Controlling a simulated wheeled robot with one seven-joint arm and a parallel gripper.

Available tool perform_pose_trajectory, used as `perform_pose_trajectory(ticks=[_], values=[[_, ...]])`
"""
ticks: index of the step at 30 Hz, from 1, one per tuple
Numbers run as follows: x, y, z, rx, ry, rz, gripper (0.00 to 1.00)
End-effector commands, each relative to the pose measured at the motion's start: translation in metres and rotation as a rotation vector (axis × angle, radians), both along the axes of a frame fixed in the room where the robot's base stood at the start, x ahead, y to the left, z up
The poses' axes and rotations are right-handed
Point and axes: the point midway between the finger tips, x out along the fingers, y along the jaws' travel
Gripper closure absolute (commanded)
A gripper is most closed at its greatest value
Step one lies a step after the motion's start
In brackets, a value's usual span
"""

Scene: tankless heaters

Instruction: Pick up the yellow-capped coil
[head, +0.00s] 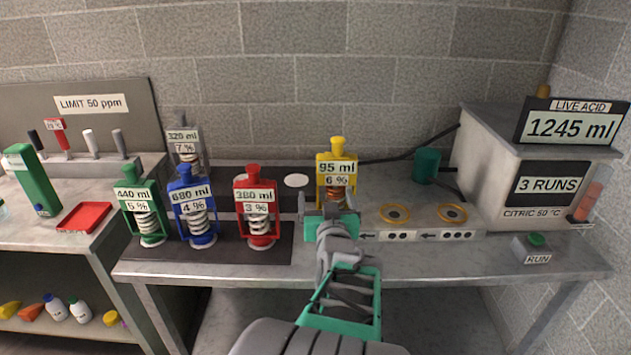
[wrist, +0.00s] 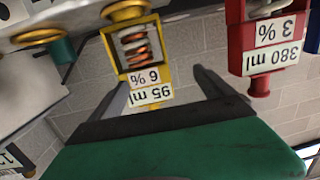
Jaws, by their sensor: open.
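The yellow-capped coil (head: 337,148) stands upright at the back middle of the bench, a copper coil in a yellow frame labelled 95 ml, 6 %. My gripper (head: 332,212) is open and empty in front of it, hiding its lower part in the head view. In the wrist view, which is upside down, the yellow-capped coil (wrist: 134,46) lies ahead of my open gripper (wrist: 161,80), nearer the left finger. I cannot tell whether any finger touches it.
Red (head: 257,210), blue (head: 192,208) and green (head: 142,207) capped coils stand to the left, with a grey one (head: 183,145) behind. Two yellow rings (head: 395,213) lie on the bench to the right. A green cup (head: 427,165) and the heater box (head: 490,165) stand further right.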

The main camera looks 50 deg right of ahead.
Motion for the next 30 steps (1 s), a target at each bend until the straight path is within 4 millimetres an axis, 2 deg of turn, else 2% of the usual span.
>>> perform_pose_trajectory(ticks=[1, 4, 10, 17, 22, 25, 30], values=[[-0.015, -0.014, 0.007, -0.028, -0.029, -0.045, 0.03], [-0.020, -0.027, 0.015, -0.055, -0.057, -0.073, 0.00], [0.013, -0.053, 0.016, -0.056, -0.058, -0.059, 0.00], [0.033, -0.074, 0.017, -0.055, -0.057, -0.058, 0.00], [0.053, -0.098, 0.020, -0.056, -0.058, -0.059, 0.00], [0.059, -0.106, 0.019, -0.056, -0.057, -0.062, 0.00], [0.059, -0.108, 0.019, -0.056, -0.057, -0.063, 0.00]])
